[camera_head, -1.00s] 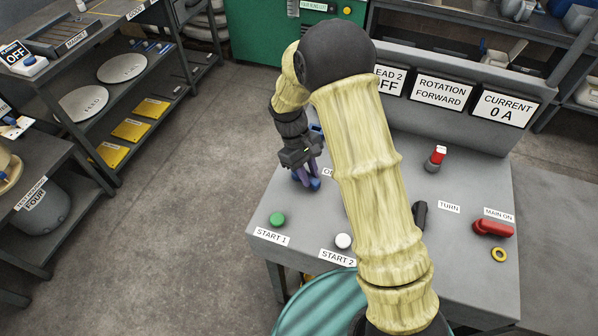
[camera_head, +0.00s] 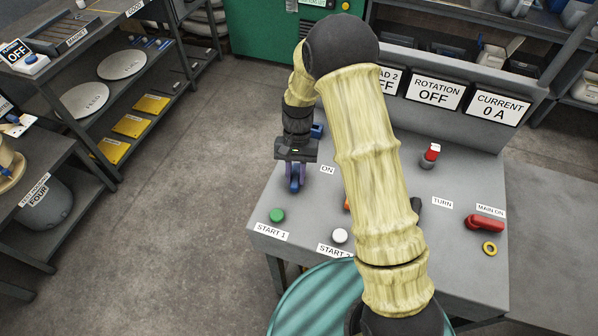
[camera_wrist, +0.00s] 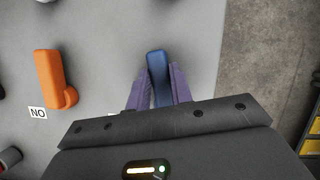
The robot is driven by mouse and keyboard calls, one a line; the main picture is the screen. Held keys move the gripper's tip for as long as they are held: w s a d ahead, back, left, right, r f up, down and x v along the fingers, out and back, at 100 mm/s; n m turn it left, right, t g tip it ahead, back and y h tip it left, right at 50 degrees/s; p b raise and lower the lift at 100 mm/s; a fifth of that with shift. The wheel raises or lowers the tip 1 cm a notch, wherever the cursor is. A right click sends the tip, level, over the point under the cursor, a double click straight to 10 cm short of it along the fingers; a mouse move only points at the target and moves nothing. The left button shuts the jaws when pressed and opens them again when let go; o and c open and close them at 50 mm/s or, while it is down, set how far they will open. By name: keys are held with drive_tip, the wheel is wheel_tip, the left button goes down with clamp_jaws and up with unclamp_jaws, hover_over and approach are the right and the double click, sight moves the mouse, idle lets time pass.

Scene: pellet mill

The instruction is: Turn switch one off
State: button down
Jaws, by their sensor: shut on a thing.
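A blue switch handle (camera_head: 295,186) stands at the left side of the grey control desk (camera_head: 307,215). My gripper (camera_head: 294,180) is over it with its purple fingers, shut on the handle. In the wrist view the blue handle (camera_wrist: 157,72) lies between the two fingers (camera_wrist: 157,88), pointing almost straight up the picture. My gripper hides the base of the switch and any label right beside it. An "ON" label (camera_head: 327,169) shows to its right. The "ROTATION" display (camera_head: 435,92) reads OFF, and the "CURRENT" display (camera_head: 499,105) reads 0 A.
An orange handle (camera_wrist: 49,78) stands beside the blue one. The desk also bears a green button (camera_head: 277,215), a white button (camera_head: 340,235), a red main handle (camera_head: 485,223) and a red-tipped switch (camera_head: 431,155). My arm covers the desk's middle. Shelves stand left across open floor.

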drive_tip(key=shift+w+a+m+t+y, duration=0.15)
drive_tip(key=shift+a+m+y, duration=0.1)
drive_tip(key=shift+m, duration=0.4)
drive_tip(key=shift+a+m+t+y, duration=0.15)
drive_tip(key=shift+a+m+y, duration=0.1)
drive_tip(key=shift+m, duration=0.4)
drive_tip(key=c, duration=1.2)
unclamp_jaws()
drive_tip(key=shift+c, duration=0.2)
drive_tip(key=b+v, duration=0.1)
drive_tip(key=v, duration=1.6)
drive_tip(key=shift+w+r+b, duration=0.15)
drive_tip(key=shift+r+b, duration=0.05)
drive_tip(key=shift+b, duration=0.2)
drive_tip(key=shift+d, duration=0.2)
